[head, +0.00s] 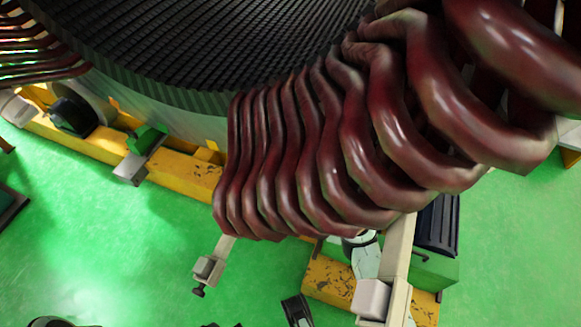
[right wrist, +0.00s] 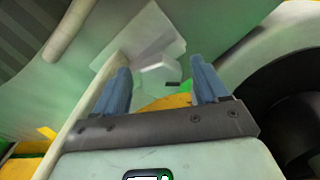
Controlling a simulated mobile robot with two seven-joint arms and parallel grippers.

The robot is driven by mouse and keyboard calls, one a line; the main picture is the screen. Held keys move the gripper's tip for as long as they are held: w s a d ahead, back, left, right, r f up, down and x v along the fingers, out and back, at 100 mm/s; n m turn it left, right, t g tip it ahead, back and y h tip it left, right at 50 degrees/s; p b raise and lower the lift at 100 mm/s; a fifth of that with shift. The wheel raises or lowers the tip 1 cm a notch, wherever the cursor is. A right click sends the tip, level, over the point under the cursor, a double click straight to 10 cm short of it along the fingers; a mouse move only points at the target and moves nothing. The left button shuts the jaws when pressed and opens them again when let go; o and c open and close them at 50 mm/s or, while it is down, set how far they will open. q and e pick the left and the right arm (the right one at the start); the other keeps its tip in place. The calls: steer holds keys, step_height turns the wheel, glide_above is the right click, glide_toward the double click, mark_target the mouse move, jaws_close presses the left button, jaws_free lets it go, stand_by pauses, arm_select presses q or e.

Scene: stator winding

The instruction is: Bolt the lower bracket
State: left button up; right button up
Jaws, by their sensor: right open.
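A pale bracket (head: 208,268) with a small block and a dark bolt-like end sticks out below the dark red coils at lower left centre in the head view. A second cream bracket beam (head: 398,250) with a pale block (head: 373,298) hangs at the lower right. Beyond the fingertips are a pale bracket block (right wrist: 158,64) and a broad pale plate (right wrist: 150,35). I cannot tell which bracket this is. My left gripper does not show clearly.
Large dark red coils (head: 330,150) ring the black ribbed stator (head: 210,45). A yellow base frame (head: 185,178) runs below it, with a green-and-grey clamp (head: 143,150). A long pale rod (right wrist: 70,30) passes left of my right gripper.

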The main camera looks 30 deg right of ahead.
steer(key=c, duration=1.1)
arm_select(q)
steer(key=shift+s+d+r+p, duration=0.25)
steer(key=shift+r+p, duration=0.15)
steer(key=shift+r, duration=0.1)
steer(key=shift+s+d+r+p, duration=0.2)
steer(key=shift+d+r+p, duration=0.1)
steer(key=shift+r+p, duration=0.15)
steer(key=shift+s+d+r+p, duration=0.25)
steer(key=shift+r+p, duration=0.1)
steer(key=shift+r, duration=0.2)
arm_select(e)
steer(key=shift+o, duration=0.2)
steer(key=shift+s+m, duration=0.1)
steer(key=shift+m, duration=3.3)
steer(key=o, duration=1.1)
steer(key=shift+c, duration=0.2)
